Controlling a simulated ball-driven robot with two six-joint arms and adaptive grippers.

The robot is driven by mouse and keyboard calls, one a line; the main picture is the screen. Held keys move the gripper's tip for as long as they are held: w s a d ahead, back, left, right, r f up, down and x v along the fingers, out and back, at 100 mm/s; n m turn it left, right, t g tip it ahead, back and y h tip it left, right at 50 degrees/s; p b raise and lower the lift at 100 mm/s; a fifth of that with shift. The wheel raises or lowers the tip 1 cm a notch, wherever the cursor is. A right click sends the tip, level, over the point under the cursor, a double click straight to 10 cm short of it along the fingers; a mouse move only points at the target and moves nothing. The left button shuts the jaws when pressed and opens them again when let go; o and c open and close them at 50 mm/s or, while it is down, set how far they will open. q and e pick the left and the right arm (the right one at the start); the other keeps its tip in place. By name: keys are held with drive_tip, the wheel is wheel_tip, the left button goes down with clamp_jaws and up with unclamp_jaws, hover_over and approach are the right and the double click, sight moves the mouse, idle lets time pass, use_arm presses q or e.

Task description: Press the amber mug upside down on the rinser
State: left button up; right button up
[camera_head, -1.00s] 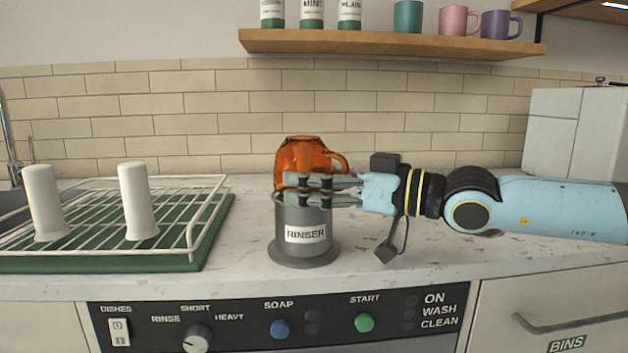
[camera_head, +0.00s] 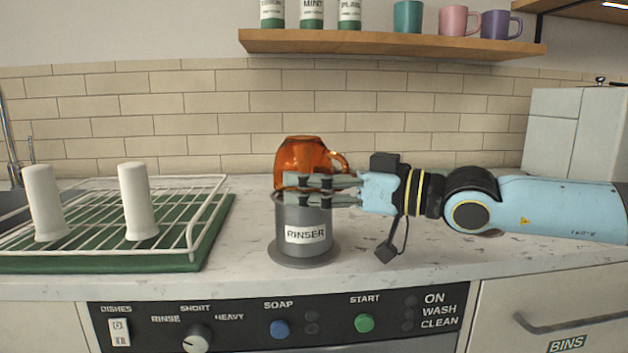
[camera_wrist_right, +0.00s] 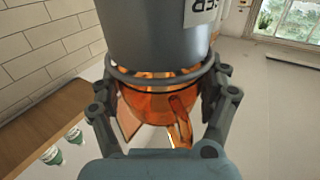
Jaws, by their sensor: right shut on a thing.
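The amber mug (camera_head: 301,158) is upside down on top of the grey rinser (camera_head: 305,222), its base up and its handle to the right. My right gripper (camera_head: 305,190) comes in from the right and is shut on the mug, low near its rim, at the top of the rinser. In the right wrist view the mug (camera_wrist_right: 150,108) sits between the two fingers, against the ring of the rinser (camera_wrist_right: 150,40). The fingers hide the mug's rim in the head view. My left gripper is not in view.
A white wire rack (camera_head: 195,220) with two white upright posts stands on a green tray (camera_head: 185,262) at left. A shelf (camera_head: 390,44) with mugs and canisters is above. Dishwasher controls (camera_head: 280,328) are below. The counter at right is clear beneath my arm.

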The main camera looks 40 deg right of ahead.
sight(314, 138)
wheel_tip(314, 138, up, 7)
drive_tip(key=p, duration=0.6)
drive_tip(key=shift+r, duration=0.1)
idle(0.5)
